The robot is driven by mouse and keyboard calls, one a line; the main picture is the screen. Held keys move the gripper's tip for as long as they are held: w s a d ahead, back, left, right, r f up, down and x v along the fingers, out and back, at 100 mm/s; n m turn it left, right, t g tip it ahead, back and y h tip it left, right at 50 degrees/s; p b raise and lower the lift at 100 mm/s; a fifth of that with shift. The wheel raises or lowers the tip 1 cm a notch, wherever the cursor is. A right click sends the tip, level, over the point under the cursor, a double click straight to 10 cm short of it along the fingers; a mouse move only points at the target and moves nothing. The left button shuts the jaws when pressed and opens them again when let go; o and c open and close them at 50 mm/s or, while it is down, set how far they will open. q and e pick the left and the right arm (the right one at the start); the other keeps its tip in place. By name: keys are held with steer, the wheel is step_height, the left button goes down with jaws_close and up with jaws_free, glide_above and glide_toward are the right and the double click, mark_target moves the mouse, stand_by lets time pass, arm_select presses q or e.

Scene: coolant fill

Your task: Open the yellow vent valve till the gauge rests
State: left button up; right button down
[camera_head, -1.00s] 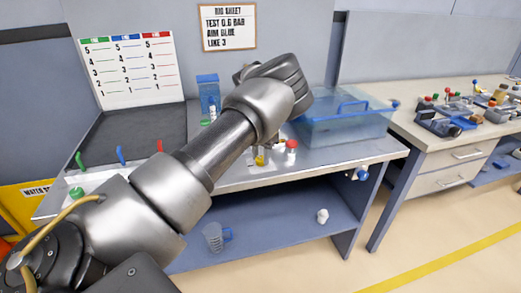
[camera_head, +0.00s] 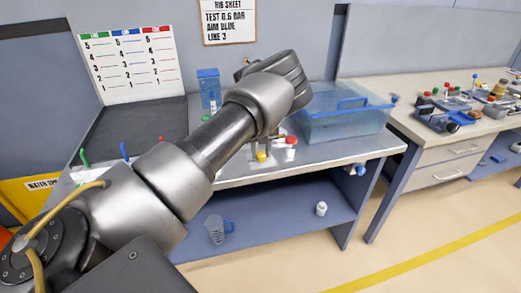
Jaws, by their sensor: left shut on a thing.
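The yellow vent valve (camera_head: 261,156) shows as a small yellow piece on the metal bench, just below my left forearm. My left gripper (camera_head: 265,142) is mostly hidden behind my wrist and forearm; it is at the yellow valve and shut on it, though its finger contact is not clear. A red-capped piece (camera_head: 291,141) stands just right of the valve. I cannot see the gauge or read any needle. My right gripper is not in view.
A clear blue tank (camera_head: 343,128) stands right of the valve, and a blue box (camera_head: 208,88) behind. A jug (camera_head: 216,230) and a white bottle (camera_head: 321,209) are on the lower shelf. The rig sheet (camera_head: 228,22) hangs above. A second bench (camera_head: 408,122) is at right.

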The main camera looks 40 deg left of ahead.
arm_select(q)
steer(key=shift+w+r+n, duration=0.15)
steer(key=shift+n, duration=0.45)
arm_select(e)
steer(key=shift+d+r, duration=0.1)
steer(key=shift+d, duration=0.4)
arm_select(q)
steer(key=o, duration=1)
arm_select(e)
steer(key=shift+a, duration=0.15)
